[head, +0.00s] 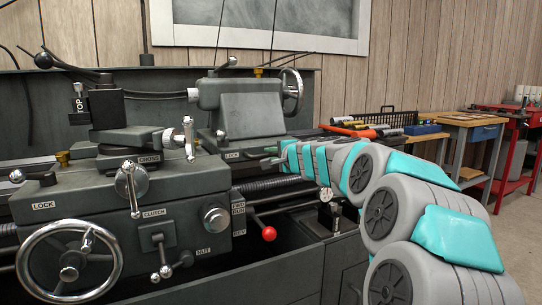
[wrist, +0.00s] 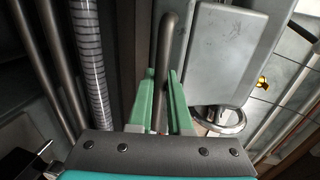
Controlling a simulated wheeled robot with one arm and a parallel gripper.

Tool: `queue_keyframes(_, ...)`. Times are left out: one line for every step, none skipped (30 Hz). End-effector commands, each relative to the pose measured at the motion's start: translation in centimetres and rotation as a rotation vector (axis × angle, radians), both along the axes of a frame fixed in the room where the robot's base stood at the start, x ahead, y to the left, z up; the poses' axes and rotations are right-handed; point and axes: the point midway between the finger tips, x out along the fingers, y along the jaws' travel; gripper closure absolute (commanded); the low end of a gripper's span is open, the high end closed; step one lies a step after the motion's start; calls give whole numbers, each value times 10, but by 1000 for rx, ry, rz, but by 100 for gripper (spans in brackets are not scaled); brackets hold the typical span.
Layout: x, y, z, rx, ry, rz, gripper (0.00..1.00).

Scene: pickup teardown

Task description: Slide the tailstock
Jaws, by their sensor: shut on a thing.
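The tailstock (head: 240,112) is a grey casting on the lathe bed at the centre of the head view, with a handwheel (head: 292,92) at its right end. Its grey body (wrist: 222,48) fills the upper right of the wrist view. My gripper (head: 270,161) is low at the tailstock's front right, near a "LOCK" label. In the wrist view my gripper's green fingers (wrist: 162,98) are shut on a dark grey rod-like lever (wrist: 166,40) with a curved top, beside the tailstock body. The lever's lower end is hidden between the fingers.
The carriage (head: 120,195) with its levers and large handwheel (head: 70,262) stands left of the tailstock. A ribbed lead screw (wrist: 88,50) and smooth rods run along the bed. A red-knobbed lever (head: 268,233) sticks out below. A workbench with tools (head: 375,125) stands behind at the right.

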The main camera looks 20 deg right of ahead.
Motion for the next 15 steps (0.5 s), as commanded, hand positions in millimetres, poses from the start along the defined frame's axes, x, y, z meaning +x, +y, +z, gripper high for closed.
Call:
queue_keyframes(0, 0, -1, 0, 1, 0, 100)
queue_keyframes(0, 0, -1, 0, 1, 0, 100)
queue_keyframes(0, 0, -1, 0, 1, 0, 100)
queue_keyframes(0, 0, -1, 0, 1, 0, 100)
queue_keyframes(0, 1, -1, 0, 1, 1, 100)
queue_keyframes(0, 2, -1, 0, 1, 1, 100)
queue_keyframes(0, 4, -1, -1, 2, 2, 100)
queue_keyframes(0, 6, -1, 0, 2, 4, 100)
queue_keyframes(0, 10, -1, 0, 2, 5, 100)
queue_keyframes(0, 13, -1, 1, 2, 6, 100)
queue_keyframes(0, 16, -1, 1, 2, 8, 100)
queue_keyframes(0, 19, -2, 2, 2, 9, 100)
queue_keyframes(0, 21, -2, 3, 2, 8, 100)
queue_keyframes(0, 22, -2, 2, 2, 7, 100)
queue_keyframes(0, 22, -2, 1, 3, 7, 100)
